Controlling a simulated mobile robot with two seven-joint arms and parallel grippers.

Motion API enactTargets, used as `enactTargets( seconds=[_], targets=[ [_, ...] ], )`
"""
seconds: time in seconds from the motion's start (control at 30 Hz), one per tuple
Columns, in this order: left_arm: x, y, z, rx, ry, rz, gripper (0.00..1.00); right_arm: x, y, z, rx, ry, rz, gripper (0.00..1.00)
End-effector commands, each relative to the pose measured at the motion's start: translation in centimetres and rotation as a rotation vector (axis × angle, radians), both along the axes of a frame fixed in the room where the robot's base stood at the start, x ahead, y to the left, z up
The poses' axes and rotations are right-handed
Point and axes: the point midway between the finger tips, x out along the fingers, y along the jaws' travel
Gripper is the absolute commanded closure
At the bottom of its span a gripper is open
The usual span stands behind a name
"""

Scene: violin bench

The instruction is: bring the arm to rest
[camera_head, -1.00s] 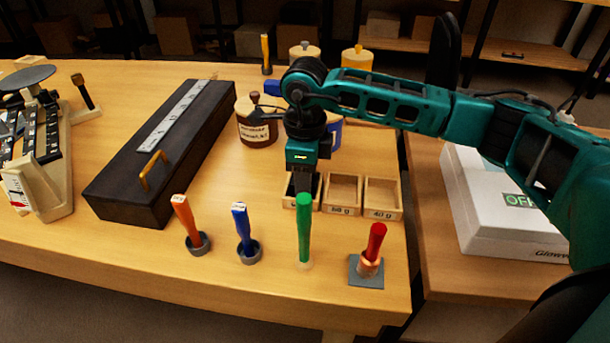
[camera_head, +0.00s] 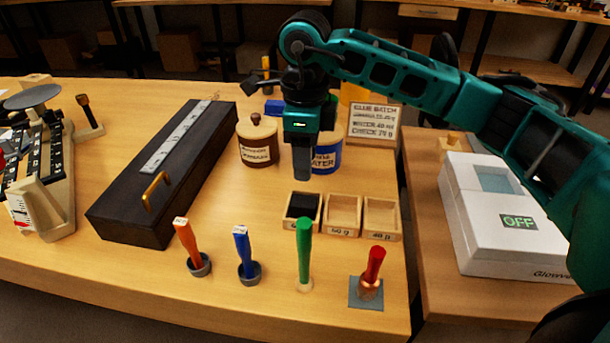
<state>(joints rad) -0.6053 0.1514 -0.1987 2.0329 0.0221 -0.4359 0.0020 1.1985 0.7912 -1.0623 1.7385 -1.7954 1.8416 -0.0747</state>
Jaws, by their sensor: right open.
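My right arm (camera_head: 400,75) is teal and reaches in from the right over the table. My right gripper (camera_head: 302,165) points down, above and behind the small wooden boxes, in front of the blue water jar (camera_head: 327,155), partly covering it. Its jaws are seen edge-on, nothing shows held in them, and they are open. My left gripper is not in view.
Several upright handles, including the green one (camera_head: 304,245) and red one (camera_head: 374,265), stand near the front edge. Behind them are small wooden boxes (camera_head: 342,212). A long black case (camera_head: 165,180) lies left, a scale (camera_head: 45,170) far left. A white device (camera_head: 510,225) reading OFF stands right.

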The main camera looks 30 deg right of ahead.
Motion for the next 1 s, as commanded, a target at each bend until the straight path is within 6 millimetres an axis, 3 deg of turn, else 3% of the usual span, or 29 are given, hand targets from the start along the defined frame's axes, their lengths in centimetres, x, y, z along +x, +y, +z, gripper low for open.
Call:
enactTargets(
  seconds=[0.2,0.73,0.87,1.0],
  targets=[
    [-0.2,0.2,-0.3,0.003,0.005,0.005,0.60,0.0,0.0,2.0,0.001,-0.001,0.000,0.53],
    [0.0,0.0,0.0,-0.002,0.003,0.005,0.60,0.0,0.0,2.1,0.001,-0.001,0.000,0.53],
    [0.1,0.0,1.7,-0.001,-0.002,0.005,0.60,0.0,0.0,3.8,0.001,-0.001,0.000,0.53],
    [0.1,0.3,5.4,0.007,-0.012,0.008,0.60,0.0,0.0,7.7,0.001,-0.001,0.000,0.53]
  ],
)
